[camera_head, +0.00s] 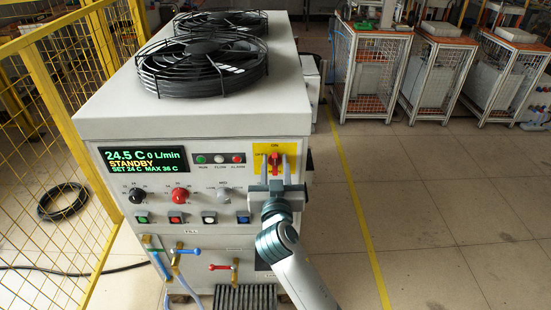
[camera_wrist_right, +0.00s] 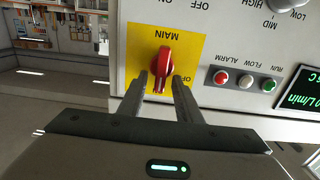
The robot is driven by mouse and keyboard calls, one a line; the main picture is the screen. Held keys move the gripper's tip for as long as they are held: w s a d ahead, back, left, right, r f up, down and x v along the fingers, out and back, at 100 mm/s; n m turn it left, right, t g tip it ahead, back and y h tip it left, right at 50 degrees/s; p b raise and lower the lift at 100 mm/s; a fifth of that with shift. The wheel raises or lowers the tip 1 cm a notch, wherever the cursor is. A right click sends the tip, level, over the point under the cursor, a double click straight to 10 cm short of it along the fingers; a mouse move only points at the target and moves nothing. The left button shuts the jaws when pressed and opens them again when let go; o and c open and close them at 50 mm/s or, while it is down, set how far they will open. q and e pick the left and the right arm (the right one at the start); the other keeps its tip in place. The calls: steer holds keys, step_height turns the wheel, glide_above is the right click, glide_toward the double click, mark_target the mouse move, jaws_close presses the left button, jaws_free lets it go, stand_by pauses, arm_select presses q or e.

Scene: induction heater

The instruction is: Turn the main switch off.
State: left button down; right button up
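The main switch is a red rotary handle (camera_head: 275,160) on a yellow plate (camera_head: 261,168) at the right of the machine's front panel. The handle stands upright, toward the ON mark at the plate's top; the OFF mark is to its left. My right gripper (camera_head: 275,168) is in front of the switch, open, with one finger on each side of the handle. In the right wrist view, which is upside down, the red handle (camera_wrist_right: 163,66) sits between the fingertips (camera_wrist_right: 160,80), with gaps showing on both sides. My left gripper is not in view.
The lit display (camera_head: 143,161), lamps, knobs and several push buttons sit left of the switch. Valves with blue and red levers (camera_head: 223,268) stick out below. A yellow mesh fence (camera_head: 55,150) stands at the left.

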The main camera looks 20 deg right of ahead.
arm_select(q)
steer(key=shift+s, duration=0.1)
arm_select(e)
steer(key=shift+s, duration=0.1)
jaws_close()
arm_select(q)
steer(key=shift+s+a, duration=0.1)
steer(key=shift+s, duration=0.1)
